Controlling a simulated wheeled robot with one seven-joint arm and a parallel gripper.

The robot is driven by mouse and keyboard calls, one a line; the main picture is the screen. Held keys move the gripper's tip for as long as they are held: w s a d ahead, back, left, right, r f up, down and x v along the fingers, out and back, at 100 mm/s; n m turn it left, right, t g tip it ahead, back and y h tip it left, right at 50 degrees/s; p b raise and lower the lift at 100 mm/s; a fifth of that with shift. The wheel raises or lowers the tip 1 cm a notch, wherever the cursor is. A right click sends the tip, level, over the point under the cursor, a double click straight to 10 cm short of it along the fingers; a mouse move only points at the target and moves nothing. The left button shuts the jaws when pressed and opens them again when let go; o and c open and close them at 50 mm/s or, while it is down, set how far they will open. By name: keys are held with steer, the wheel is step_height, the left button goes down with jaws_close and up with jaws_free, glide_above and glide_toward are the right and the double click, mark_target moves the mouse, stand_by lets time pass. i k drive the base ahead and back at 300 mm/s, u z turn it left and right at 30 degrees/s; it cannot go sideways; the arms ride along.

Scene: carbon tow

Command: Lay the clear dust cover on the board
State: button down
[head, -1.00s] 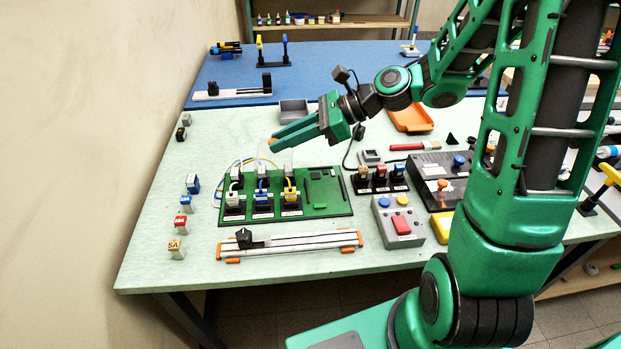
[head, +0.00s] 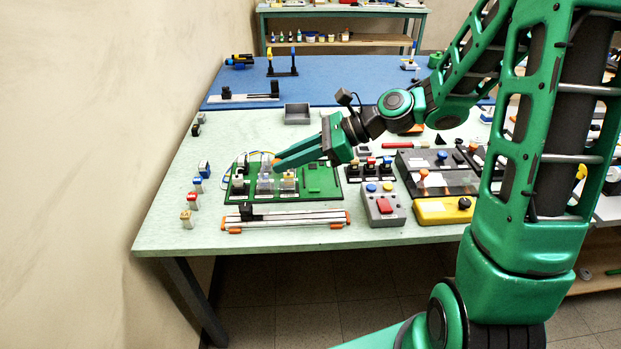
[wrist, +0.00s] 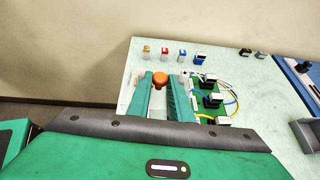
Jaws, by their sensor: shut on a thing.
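The green board (head: 322,180) lies on the pale bench with a row of connectors and cables at its left part. My gripper (head: 276,164) is over the board's connectors. It is shut on the orange knob of the clear dust cover (head: 265,184), which shows only as a faint see-through shape around the middle connectors. In the wrist view the orange knob (wrist: 160,78) sits between the fingertips (wrist: 161,82), and the board's connectors are to the right. I cannot tell whether the cover touches the board.
A rail (head: 285,218) with orange ends lies in front of the board. A grey box with a red button (head: 384,205) and a yellow box (head: 442,210) stand to the right. Several small labelled blocks (head: 192,201) stand at the left. A grey bin (head: 297,113) is behind.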

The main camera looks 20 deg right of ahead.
mark_target(320, 173)
steer(key=u, duration=0.9)
steer(key=k, duration=0.85)
steer(key=z, duration=0.8)
steer(key=i, duration=1)
steer(key=u, duration=0.05)
